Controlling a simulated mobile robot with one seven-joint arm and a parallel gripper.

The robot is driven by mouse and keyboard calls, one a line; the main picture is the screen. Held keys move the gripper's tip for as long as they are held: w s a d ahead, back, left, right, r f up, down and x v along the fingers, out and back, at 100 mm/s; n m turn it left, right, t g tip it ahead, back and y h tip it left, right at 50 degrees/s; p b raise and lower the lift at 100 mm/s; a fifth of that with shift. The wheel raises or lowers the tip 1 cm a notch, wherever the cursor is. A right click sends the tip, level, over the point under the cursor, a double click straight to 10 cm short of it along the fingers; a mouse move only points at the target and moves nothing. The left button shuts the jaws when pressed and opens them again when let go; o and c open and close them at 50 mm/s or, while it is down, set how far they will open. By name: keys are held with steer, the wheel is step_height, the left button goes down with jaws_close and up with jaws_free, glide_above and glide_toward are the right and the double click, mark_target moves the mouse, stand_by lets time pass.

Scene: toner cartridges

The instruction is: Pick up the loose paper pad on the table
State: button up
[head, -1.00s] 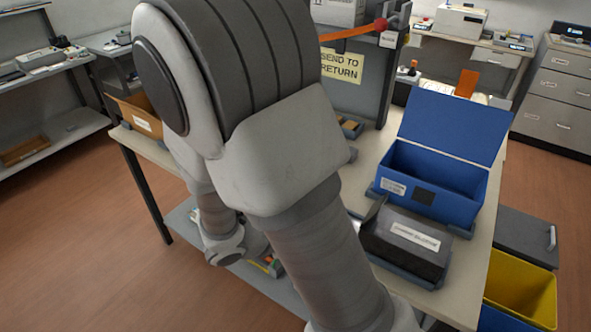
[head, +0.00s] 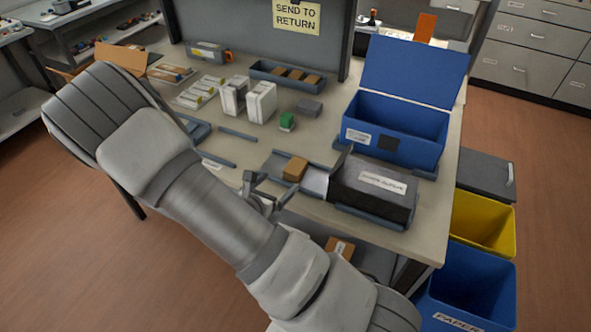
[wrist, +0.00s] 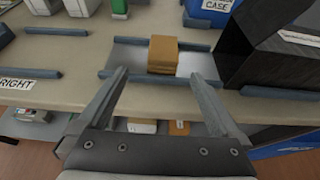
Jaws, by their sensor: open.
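A small tan block (head: 294,168), which looks like the loose paper pad, lies on a grey metal plate (head: 314,180) near the table's front edge, beside a black box. In the wrist view the pad (wrist: 163,52) looks like a short stack, straight ahead of my gripper. My gripper (head: 266,180) is open and empty, in front of the pad and apart from it. In the wrist view its fingers (wrist: 159,78) point toward the pad, one on each side of its line.
The black box (head: 372,190) stands close right of the pad. A blue lidded box (head: 394,133) is behind it. White cartons (head: 248,100), a green item (head: 287,121) and a grey tray (head: 262,77) stand farther back. Low grey rails (wrist: 72,79) flank the plate.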

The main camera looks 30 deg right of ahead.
mark_target(290, 174)
steer(key=x, duration=0.9)
steer(key=shift+s+d, duration=0.15)
steer(key=shift+c, duration=0.2)
steer(key=c, duration=1.4)
steer(key=shift+o, duration=0.2)
steer(key=shift+r, duration=0.1)
